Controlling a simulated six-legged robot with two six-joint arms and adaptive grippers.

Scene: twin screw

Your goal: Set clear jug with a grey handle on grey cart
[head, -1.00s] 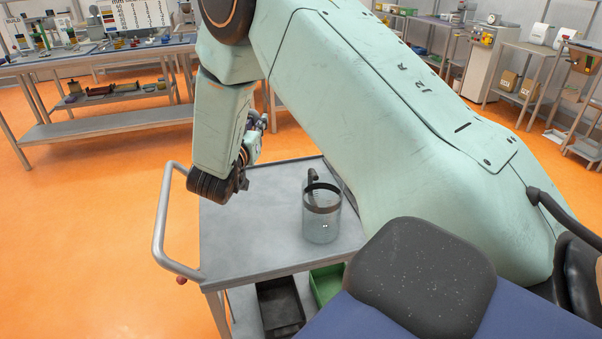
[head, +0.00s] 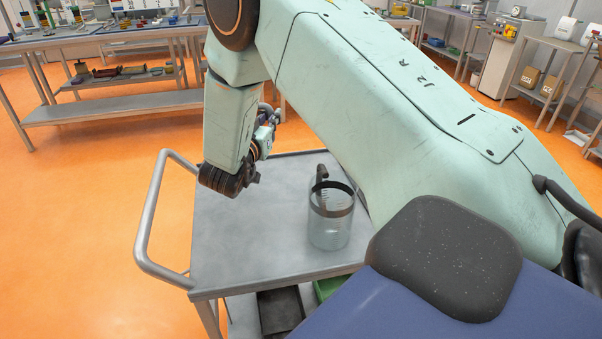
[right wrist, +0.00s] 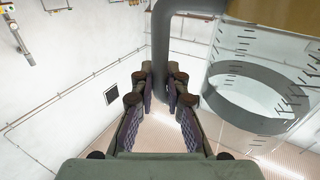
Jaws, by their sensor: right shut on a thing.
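In the right wrist view my right gripper (right wrist: 160,88) is shut on the grey handle (right wrist: 162,45) of a clear jug (right wrist: 226,40). That jug is beside the fingers on the right, with scale marks, a dark band and brown at its upper end. In the head view, part of my right gripper (head: 266,128) shows behind the forearm. A clear jug with a dark band and dark handle (head: 330,228) appears over the right part of the grey cart (head: 255,235). Bare cart top shows between them; I cannot tell if both views show one jug. The left gripper is out of view.
The cart has a tubular push handle (head: 146,220) at left. A dark bin (head: 281,311) and a green bin (head: 328,288) are beneath its top. The cart's left and middle top is clear. Benches (head: 105,110) stand behind across orange floor.

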